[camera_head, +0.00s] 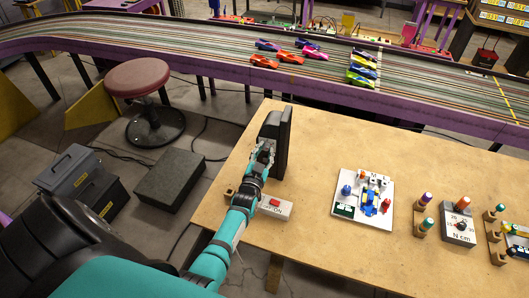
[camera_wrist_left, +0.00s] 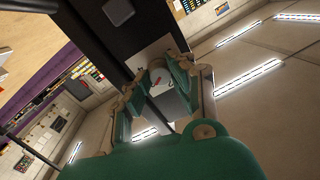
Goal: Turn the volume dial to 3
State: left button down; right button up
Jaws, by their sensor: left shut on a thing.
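A black upright box (camera_head: 283,145) stands on the left part of the wooden table. My left gripper (camera_head: 263,154) is at its left face. In the left wrist view, the grey volume dial (camera_wrist_left: 156,66) sits on a pale panel with a small red mark, on a dark upright face. The green fingers of the left gripper (camera_wrist_left: 157,78) are on both sides of the dial and shut on it. The fingers hide part of the dial, and I cannot read its numbers or setting. My right gripper is not in view.
A grey box with a red button (camera_head: 275,206) lies beside my left forearm. A white board with small parts (camera_head: 347,211) and a grey torque box (camera_head: 459,226) stand to the right on the table (camera_head: 320,140). The slot track (camera_head: 200,50) runs behind. A stool (camera_head: 138,78) stands left.

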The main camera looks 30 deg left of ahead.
pick_arm(q)
jog(key=shift+f, duration=0.15)
jog(key=c, duration=1.1)
grip_release()
jog(key=shift+c, duration=0.2)
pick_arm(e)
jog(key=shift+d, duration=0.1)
pick_arm(q)
jog(key=shift+s, duration=0.1)
jog(key=v, duration=1.1)
jog(key=shift+s, duration=0.35)
jog(key=shift+d, duration=0.2)
